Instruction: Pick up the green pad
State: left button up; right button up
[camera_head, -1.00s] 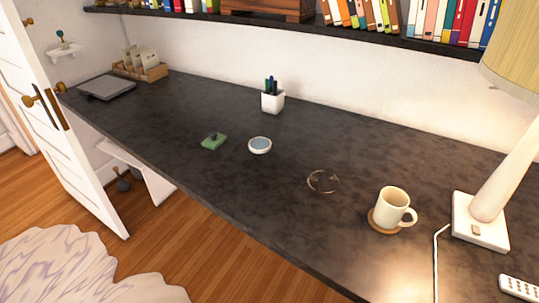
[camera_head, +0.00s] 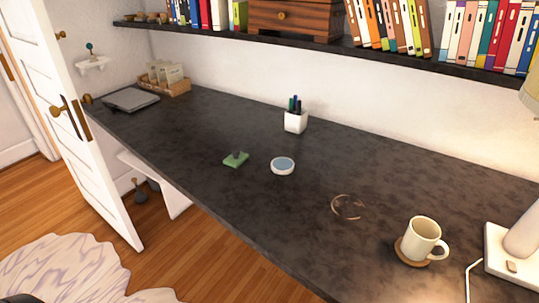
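The green pad (camera_head: 236,160) is small and lies on the dark desk (camera_head: 190,140), left of the middle and near the desk's front edge. A small dark object stands on top of it; I cannot tell what it is. A round white dish (camera_head: 283,166) with a blue-grey top sits just right of the pad, apart from it. Neither of my grippers shows in the head view, so nothing is seen touching the pad.
A white pen cup (camera_head: 296,122) stands behind the dish. A thin ring (camera_head: 348,207), a mug (camera_head: 423,238) on a round coaster and a lamp base (camera_head: 512,255) are to the right. A shelf (camera_head: 345,48) overhangs the back. An open door (camera_head: 92,130) stands left.

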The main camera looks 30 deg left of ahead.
aim_at(235, 160)
jog(key=j+z, duration=0.5)
jog(key=j, duration=0.4)
jog(key=j+z, duration=0.1)
jog(key=j, duration=1.4)
jog(key=k, duration=0.05)
